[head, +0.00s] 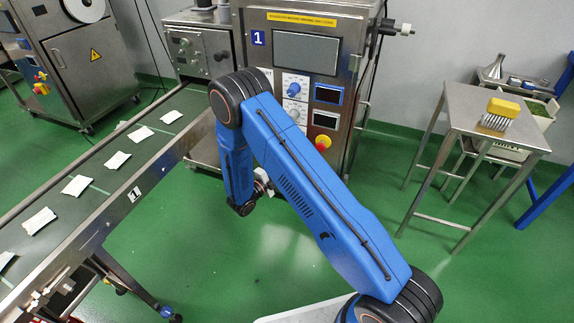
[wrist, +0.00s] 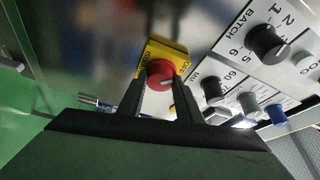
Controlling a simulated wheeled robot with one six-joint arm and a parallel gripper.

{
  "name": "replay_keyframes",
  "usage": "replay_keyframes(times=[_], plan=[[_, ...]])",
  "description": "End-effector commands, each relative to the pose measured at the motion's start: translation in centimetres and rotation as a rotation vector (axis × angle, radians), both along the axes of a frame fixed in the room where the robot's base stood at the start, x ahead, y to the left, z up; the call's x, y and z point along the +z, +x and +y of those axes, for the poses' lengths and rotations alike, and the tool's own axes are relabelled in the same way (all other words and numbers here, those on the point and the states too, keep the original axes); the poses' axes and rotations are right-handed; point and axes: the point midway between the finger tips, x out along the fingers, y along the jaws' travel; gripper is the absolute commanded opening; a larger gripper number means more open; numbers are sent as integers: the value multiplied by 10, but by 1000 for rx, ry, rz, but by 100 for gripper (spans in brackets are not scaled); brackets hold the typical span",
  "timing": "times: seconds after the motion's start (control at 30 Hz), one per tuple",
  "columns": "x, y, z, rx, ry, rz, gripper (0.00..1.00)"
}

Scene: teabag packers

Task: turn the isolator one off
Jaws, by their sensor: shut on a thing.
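In the wrist view, the isolator is a red round knob (wrist: 160,70) with a pale pointer mark on a yellow plate (wrist: 168,49). Dark lettering, including OFF, runs along the plate's edges. My gripper (wrist: 160,82) has one dark finger at each side of the knob and is shut on it. The fingers hide the knob's lower sides. In the head view, my blue arm reaches down in front of the machine marked 1 (head: 305,50). The fingers and the gripped knob cannot be made out there.
The wrist view shows a black BATCH dial (wrist: 266,41) and smaller knobs close on the right. In the head view, a conveyor (head: 150,165) with several white packets runs along the left. A steel table (head: 490,112) with a yellow brush stands right. Green floor is clear between.

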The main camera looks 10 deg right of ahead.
Motion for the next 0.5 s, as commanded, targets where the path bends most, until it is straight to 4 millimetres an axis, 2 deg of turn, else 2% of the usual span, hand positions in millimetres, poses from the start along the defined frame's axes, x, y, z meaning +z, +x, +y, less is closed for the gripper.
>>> replay_keyframes(times=[0.47,0.5], plan=[[0,1,2,4,-8,6,9],[0,1,2,4,-8,6,41]])
